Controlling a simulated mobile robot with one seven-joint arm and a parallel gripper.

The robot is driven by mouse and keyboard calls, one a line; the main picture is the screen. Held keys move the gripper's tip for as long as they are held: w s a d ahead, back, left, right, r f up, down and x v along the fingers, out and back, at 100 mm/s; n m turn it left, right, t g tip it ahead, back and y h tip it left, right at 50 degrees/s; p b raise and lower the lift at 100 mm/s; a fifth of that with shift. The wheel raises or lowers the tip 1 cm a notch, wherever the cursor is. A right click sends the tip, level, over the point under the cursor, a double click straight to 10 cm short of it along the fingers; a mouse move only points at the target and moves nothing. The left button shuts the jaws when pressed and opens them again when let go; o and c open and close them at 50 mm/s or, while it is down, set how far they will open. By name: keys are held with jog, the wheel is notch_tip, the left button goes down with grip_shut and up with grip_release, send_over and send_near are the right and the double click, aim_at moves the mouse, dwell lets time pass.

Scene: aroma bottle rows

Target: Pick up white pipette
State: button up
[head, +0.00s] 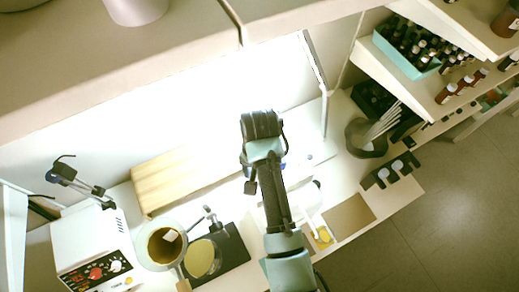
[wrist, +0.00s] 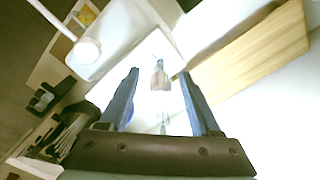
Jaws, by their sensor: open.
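A slender pale thing with a greyish wider end (wrist: 159,79), which looks like the white pipette, shows in the wrist view over the bright bench top. It lies in line with the gap between the fingers of my gripper (wrist: 160,73). The two blue fingers are wide apart, and nothing touches them. I cannot tell how far below the fingertips the pipette is. In the head view my arm reaches over the bench and hides the fingers and what is under them.
A wooden board (head: 180,178) lies left of my arm; it also shows in the wrist view (wrist: 250,60). A dark holder (head: 390,172) and bottle shelves (head: 440,92) are right.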

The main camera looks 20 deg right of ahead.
jog(key=shift+f, duration=0.75)
jog(key=c, duration=0.8)
notch_tip(320, 180, up, 10)
jog(key=shift+r+p, duration=0.1)
jog(key=shift+p, duration=0.8)
